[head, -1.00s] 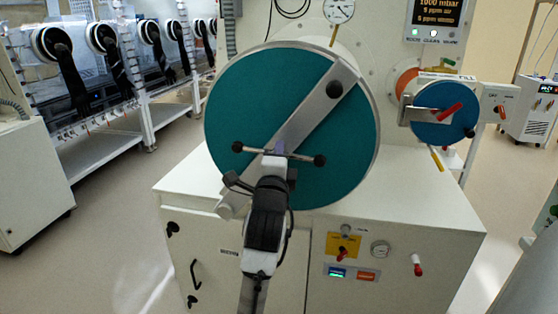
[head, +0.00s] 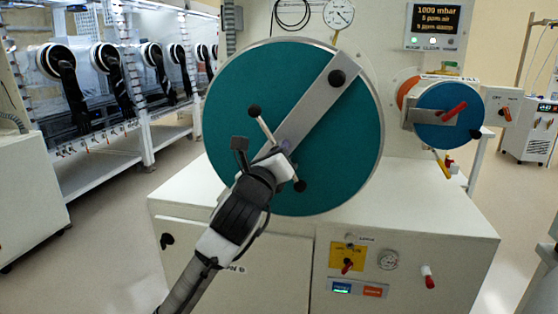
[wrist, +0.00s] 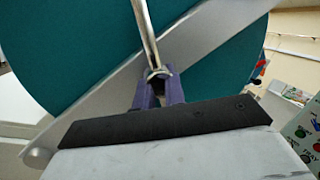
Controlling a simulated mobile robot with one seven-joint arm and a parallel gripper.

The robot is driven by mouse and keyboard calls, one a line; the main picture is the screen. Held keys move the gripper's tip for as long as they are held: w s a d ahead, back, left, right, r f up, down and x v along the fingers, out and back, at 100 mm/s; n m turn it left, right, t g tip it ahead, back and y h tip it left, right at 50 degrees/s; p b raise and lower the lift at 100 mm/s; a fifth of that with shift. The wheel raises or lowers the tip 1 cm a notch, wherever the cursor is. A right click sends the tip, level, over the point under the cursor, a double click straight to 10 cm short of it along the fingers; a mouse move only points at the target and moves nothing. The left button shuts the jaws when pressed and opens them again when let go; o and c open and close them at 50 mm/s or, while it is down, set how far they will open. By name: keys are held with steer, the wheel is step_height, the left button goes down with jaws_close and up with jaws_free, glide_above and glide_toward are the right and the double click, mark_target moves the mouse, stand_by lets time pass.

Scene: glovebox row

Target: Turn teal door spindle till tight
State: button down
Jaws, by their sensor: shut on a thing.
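The large round teal door (head: 240,110) fills the middle of the head view, with a grey metal bar (head: 310,104) running diagonally across its face. The spindle, a metal cross rod (head: 265,130) with black ball ends, sits at the door's middle and is tilted from upper left to lower right. My gripper (head: 279,151) is at the spindle's hub, in front of the bar. In the wrist view its purple fingers (wrist: 158,86) are closed around the spindle rod (wrist: 147,38). The hub is partly hidden behind my gripper.
A smaller blue door (head: 432,125) with a red handle is at the right. A gauge (head: 338,13) and a display reading 1000 mbar (head: 436,18) are above. The white cabinet (head: 420,215) stands below the teal door. Gloveboxes with black gloves line the left.

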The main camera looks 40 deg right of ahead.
steer(key=m, duration=0.3)
steer(key=shift+w+f+m+g, duration=0.1)
steer(key=shift+m+g, duration=0.2)
steer(key=shift+g, duration=0.1)
steer(key=m, duration=0.3)
steer(key=shift+a+g, duration=0.1)
steer(key=shift+g, duration=0.2)
steer(key=m+p, duration=0.2)
steer(key=m, duration=0.1)
steer(key=shift+r+g, duration=0.2)
steer(key=shift+g, duration=0.1)
steer(key=shift+f+m+g+y+p, duration=0.1)
steer(key=shift+m+g+y+p, duration=0.35)
steer(key=shift+m+p, duration=1.25)
steer(key=shift+m+b, duration=0.3)
steer(key=shift+m, duration=0.1)
steer(key=c, duration=1.5)
jaws_free()
steer(key=shift+c, duration=0.2)
